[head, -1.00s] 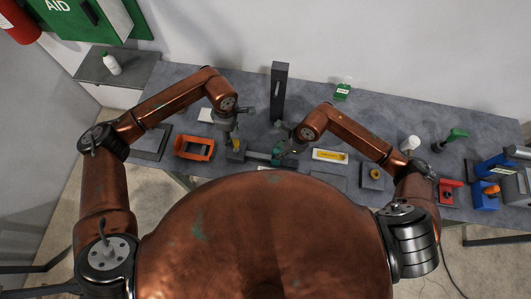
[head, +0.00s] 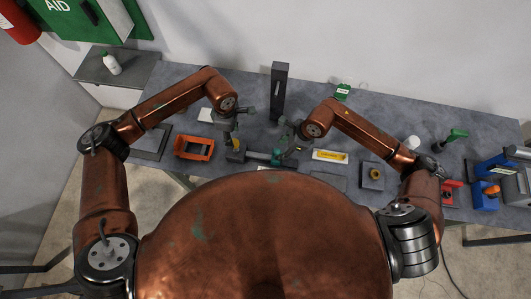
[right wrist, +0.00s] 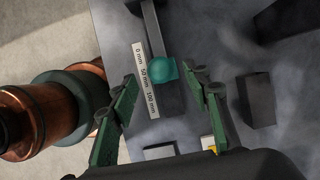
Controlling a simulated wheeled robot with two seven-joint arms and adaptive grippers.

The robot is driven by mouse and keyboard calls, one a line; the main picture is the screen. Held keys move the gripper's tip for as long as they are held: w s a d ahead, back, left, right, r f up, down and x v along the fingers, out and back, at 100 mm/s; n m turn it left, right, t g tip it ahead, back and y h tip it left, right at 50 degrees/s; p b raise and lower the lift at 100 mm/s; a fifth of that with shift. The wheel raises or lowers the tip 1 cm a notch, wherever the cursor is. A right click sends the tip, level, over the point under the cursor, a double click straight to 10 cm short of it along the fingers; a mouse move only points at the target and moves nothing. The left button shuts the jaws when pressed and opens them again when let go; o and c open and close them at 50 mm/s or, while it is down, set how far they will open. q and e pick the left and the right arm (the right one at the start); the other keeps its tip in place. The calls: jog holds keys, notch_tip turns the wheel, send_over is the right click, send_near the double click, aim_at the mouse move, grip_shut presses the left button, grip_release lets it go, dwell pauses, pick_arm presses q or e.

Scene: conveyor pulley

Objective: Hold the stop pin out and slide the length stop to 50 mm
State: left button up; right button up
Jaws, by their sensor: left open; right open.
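The length stop has a round teal knob (head: 276,157) on a dark rail (head: 255,156). In the right wrist view the teal knob (right wrist: 163,71) appears beside the 50 mm label of the white scale (right wrist: 145,80); its raised top prevents an exact reading. My right gripper (head: 287,148) is open just right of the knob in the head view. In the right wrist view its green fingers (right wrist: 163,84) stand on either side of the knob's line, apart from it. The yellow stop pin (head: 236,143) is at the rail's left end. My left gripper (head: 233,136) is open at the pin, partly hiding it.
A dark upright post (head: 279,90) stands behind the rail. A white tray with a yellow bar (head: 330,155) and a grey block with a round knob (head: 372,174) are to the right.

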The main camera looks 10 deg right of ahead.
jog(key=shift+v, duration=1.9)
jog(key=shift+r, duration=0.1)
